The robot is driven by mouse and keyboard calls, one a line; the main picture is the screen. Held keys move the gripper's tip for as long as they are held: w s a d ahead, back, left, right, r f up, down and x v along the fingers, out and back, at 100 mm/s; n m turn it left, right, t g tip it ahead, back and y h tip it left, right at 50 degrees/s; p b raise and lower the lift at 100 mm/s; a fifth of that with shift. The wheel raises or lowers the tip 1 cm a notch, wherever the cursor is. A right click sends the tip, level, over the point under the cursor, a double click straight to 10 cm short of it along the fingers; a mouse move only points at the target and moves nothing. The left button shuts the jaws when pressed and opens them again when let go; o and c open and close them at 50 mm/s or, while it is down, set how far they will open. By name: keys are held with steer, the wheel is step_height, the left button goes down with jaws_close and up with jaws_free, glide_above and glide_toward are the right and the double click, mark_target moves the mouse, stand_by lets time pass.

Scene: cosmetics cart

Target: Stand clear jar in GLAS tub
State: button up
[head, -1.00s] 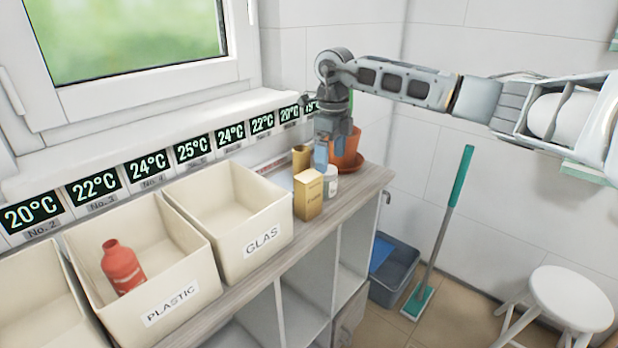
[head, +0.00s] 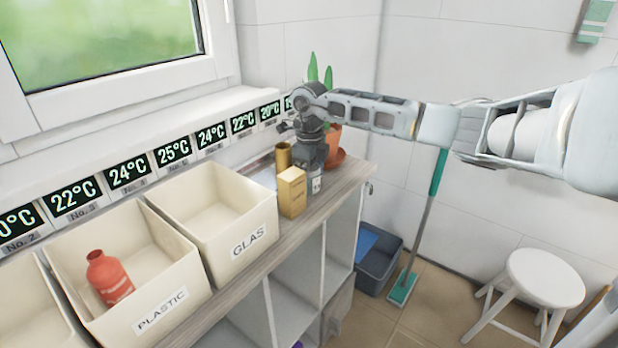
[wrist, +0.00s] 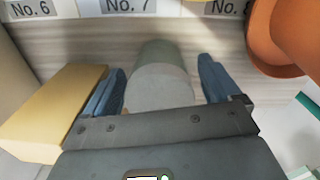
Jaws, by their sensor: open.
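The clear jar (wrist: 160,90), pale with a grey-green far end, shows between my fingers in the wrist view. My gripper (wrist: 160,78) is open, with one blue finger on each side of the jar and a gap visible at each side. In the head view my gripper (head: 313,168) is low over the right part of the shelf top and hides most of the jar. The GLAS tub (head: 264,220) is a cream open bin to the left of my gripper. It looks empty.
A yellow box (head: 292,193) stands close left of my gripper, with a gold cylinder (head: 283,157) behind it. A terracotta pot (head: 333,142) with a plant is behind right. The PLASTIC tub (head: 190,290) holds a red bottle (head: 108,277).

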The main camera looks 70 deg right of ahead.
steer(key=c, duration=1.3)
steer(key=shift+r, duration=0.1)
steer(key=shift+r, duration=0.4)
steer(key=r, duration=0.1)
steer(key=r+b, duration=0.1)
steer(key=s+r, duration=0.1)
steer(key=shift+d+r, duration=0.35)
steer(key=shift+d, duration=0.05)
steer(key=s+d+r+b, duration=0.2)
steer(key=s+d+r, duration=0.3)
steer(key=s, duration=0.4)
steer(key=shift+s+r, duration=0.2)
steer(key=shift+r, duration=0.5)
